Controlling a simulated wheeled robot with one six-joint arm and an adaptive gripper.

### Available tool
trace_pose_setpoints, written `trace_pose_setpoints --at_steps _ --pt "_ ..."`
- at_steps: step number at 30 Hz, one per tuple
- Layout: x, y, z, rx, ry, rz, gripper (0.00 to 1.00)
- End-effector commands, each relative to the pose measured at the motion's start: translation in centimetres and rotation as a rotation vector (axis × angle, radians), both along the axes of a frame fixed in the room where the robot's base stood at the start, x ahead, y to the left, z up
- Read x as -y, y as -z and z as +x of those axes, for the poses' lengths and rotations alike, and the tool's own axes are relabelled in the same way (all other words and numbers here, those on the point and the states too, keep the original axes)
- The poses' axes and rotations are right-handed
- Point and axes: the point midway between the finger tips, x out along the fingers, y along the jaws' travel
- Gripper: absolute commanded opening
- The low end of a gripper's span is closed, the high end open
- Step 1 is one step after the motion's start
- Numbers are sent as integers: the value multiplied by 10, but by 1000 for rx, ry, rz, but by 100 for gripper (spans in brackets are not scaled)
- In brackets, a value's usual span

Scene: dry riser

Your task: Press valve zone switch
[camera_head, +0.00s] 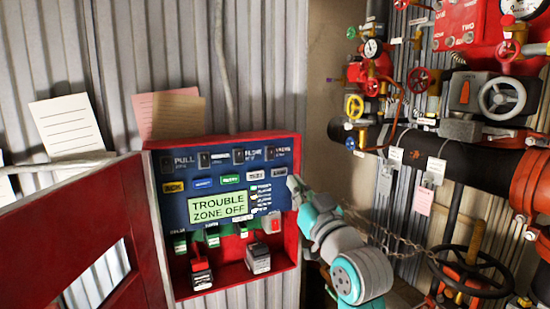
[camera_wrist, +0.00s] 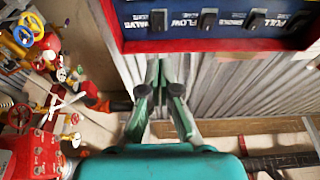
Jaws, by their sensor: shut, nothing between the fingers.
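The alarm panel (camera_head: 178,213) is a blue face in a red box; its screen reads "TROUBLE ZONE OFF". The valve zone switch (camera_head: 270,153) is a small dark rocker in the top row at the right, beside the "VALVE" label. It also shows in the wrist view (camera_wrist: 158,19), at the left end of the row. My gripper (camera_head: 293,184) is at the panel's right edge, below the switch in the head view. In the wrist view its fingers (camera_wrist: 159,66) are together and empty, pointing toward the panel. They appear apart from the switch; contact with the panel cannot be told.
Other zone switches (camera_head: 238,156) sit in the same row. The open red door (camera_head: 85,225) stands at the left. Red pipes, valves and a black handwheel (camera_head: 470,270) crowd the right, with a chain (camera_head: 395,240) near my arm. Papers (camera_head: 66,125) hang on the corrugated wall.

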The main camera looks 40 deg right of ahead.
Motion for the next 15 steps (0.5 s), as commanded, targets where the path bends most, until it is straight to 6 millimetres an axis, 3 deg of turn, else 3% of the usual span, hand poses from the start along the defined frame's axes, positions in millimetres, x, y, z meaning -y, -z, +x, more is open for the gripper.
trace_pose_setpoints --at_steps 15 --pt "24 -29 86 0 -1 0 0"
